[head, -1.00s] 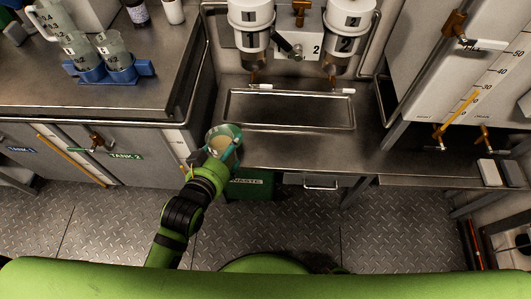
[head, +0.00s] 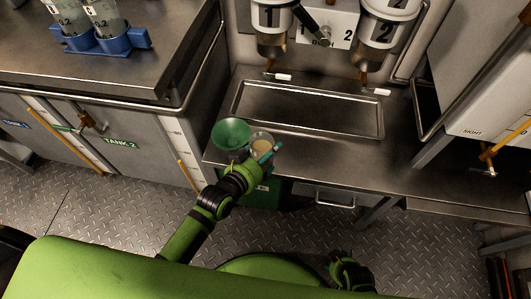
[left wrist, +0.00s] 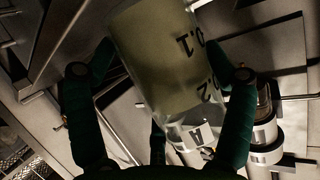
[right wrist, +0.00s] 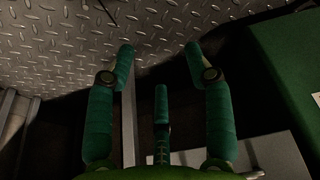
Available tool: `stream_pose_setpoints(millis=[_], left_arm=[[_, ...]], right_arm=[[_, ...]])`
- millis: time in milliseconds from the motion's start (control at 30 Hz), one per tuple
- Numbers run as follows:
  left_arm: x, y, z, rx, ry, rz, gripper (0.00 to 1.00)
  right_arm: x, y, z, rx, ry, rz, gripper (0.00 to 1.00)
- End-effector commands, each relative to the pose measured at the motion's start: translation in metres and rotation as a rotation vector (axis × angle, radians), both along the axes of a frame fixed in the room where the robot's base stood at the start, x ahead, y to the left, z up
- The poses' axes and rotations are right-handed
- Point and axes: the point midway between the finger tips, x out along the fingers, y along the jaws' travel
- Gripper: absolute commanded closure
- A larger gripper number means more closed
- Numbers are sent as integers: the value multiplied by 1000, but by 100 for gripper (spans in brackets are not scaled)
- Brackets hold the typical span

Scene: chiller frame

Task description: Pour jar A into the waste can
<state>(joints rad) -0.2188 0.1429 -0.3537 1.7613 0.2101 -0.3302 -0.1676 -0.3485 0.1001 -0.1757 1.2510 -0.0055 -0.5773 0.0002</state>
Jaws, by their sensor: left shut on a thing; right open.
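The jar (head: 262,147) is clear, with pale tan contents showing through its mouth. I see no stream leaving it. A green funnel (head: 231,132) is directly left of the jar. The green waste can (head: 266,193) stands below, partly hidden by my left arm. My right gripper (right wrist: 160,75) is open and empty, low over the floor.
A steel drip tray (head: 305,108) lies on the counter under two numbered dispensers (head: 275,30). Two more jars stand in a blue rack (head: 108,40) on the left bench. A drawer handle (head: 335,203) sits below the counter edge. The diamond-plate floor (head: 110,210) is clear.

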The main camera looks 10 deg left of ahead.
Motion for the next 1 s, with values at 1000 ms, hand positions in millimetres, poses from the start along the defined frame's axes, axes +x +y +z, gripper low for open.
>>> stream_pose_setpoints(millis=[1000], left_arm=[[21, 31, 28, -394, 250, 2, 66]], right_arm=[[6, -4, -4, 5, -71, 13, 47]])
